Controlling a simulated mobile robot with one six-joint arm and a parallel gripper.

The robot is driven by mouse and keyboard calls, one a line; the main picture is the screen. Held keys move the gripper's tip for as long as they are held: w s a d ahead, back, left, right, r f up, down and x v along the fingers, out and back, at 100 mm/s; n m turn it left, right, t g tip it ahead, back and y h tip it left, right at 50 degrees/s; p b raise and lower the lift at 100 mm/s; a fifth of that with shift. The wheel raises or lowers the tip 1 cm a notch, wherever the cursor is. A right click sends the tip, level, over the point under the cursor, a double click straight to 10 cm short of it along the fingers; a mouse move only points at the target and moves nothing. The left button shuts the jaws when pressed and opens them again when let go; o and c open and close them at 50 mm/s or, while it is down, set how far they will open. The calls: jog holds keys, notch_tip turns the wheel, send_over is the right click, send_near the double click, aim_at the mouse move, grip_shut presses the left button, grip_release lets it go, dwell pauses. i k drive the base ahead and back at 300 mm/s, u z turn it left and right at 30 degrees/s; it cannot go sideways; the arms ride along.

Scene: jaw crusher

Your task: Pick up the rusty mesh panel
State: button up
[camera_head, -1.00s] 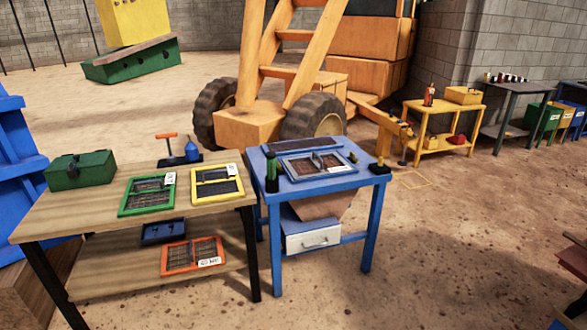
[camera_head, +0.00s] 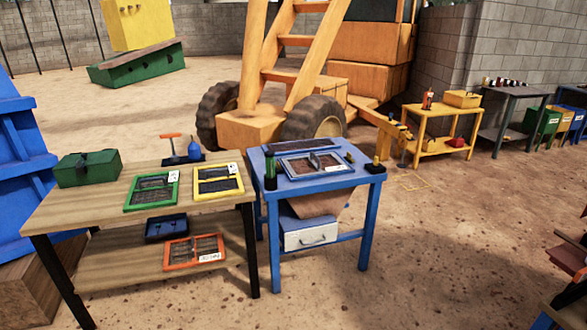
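Several framed mesh panels are in view; I cannot tell for certain which is the rusty one. A grey-framed panel with brownish mesh (camera_head: 300,168) lies on top of the blue table (camera_head: 350,179). A green-framed panel (camera_head: 151,190) and a yellow-framed panel (camera_head: 217,184) lie side by side on the wooden table (camera_head: 95,205), each with a white label. An orange-framed panel (camera_head: 180,253) with a label lies on that table's lower shelf. My gripper is not in view.
Bottles and a drawer box (camera_head: 309,236) are at the blue table. A yellow machine (camera_head: 255,127) stands behind. Open dirt floor (camera_head: 430,250) lies to the right.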

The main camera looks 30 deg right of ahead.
aim_at(342, 166)
jog(key=u, duration=0.15)
jog(key=i, duration=1)
jog(key=u, duration=0.1)
jog(key=k, duration=0.9)
jog(key=z, duration=0.25)
jog(key=i, duration=0.4)
jog(key=u, duration=0.15)
